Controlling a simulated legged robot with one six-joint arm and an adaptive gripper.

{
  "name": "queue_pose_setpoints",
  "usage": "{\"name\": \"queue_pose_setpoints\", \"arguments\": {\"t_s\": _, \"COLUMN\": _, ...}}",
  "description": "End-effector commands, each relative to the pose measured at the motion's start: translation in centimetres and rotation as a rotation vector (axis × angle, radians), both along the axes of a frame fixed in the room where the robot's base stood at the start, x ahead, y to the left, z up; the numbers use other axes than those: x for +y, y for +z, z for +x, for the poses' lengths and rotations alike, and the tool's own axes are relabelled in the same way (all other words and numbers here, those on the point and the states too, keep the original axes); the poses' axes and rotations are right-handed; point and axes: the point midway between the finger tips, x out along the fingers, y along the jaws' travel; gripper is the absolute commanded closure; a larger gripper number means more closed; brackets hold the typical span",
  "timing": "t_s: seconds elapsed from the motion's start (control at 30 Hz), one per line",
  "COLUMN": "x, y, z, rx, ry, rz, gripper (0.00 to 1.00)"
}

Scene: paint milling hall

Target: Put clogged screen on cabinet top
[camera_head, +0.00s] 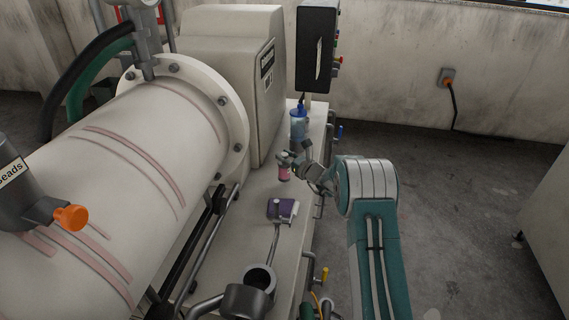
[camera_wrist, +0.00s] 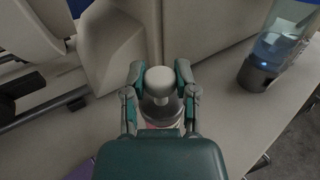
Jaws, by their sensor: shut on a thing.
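My gripper (camera_head: 294,161) is shut on a small upright cylinder (camera_head: 284,172) with a pink body and a pale top. In the wrist view, my gripper (camera_wrist: 159,76) has one finger on each side of the round white knob (camera_wrist: 160,79) on top of this cylinder. Below the knob is a grey metal-looking part, with a little pink beneath; my palm hides the rest. I cannot tell for sure whether this is the clogged screen. The cylinder is over the pale cabinet top (camera_head: 262,186); whether it touches the surface is unclear.
A blue, clear container (camera_head: 298,124) stands behind the cylinder and shows at right in the wrist view (camera_wrist: 274,55). The large mill drum (camera_head: 150,140) borders the left. Valves line the right edge.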

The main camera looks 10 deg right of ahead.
Motion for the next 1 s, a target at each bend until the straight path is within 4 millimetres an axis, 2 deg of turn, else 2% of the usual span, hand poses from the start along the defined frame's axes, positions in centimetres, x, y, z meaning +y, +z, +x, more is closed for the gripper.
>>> {"name": "queue_pose_setpoints", "arguments": {"t_s": 0.1, "x": 0.0, "y": -2.1, "z": 0.0, "rx": 0.001, "ry": 0.001, "rz": 0.0, "gripper": 1.0}}
{"name": "queue_pose_setpoints", "arguments": {"t_s": 0.17, "x": 0.0, "y": -2.8, "z": 0.0, "rx": 0.001, "ry": 0.001, "rz": 0.0, "gripper": 1.0}}
{"name": "queue_pose_setpoints", "arguments": {"t_s": 0.47, "x": 0.0, "y": -3.0, "z": 0.0, "rx": -0.001, "ry": 0.0, "rz": 0.0, "gripper": 1.0}}
{"name": "queue_pose_setpoints", "arguments": {"t_s": 0.5, "x": 0.0, "y": -3.2, "z": -0.1, "rx": 0.001, "ry": 0.0, "rz": -0.001, "gripper": 0.58}}
{"name": "queue_pose_setpoints", "arguments": {"t_s": 0.57, "x": 0.0, "y": -3.1, "z": 0.0, "rx": 0.001, "ry": 0.0, "rz": -0.001, "gripper": 0.32}}
{"name": "queue_pose_setpoints", "arguments": {"t_s": 0.6, "x": 0.0, "y": -3.1, "z": 0.0, "rx": 0.001, "ry": 0.0, "rz": -0.001, "gripper": 0.29}}
{"name": "queue_pose_setpoints", "arguments": {"t_s": 1.0, "x": -0.1, "y": -3.0, "z": -0.1, "rx": 0.001, "ry": 0.0, "rz": -0.001, "gripper": 0.29}}
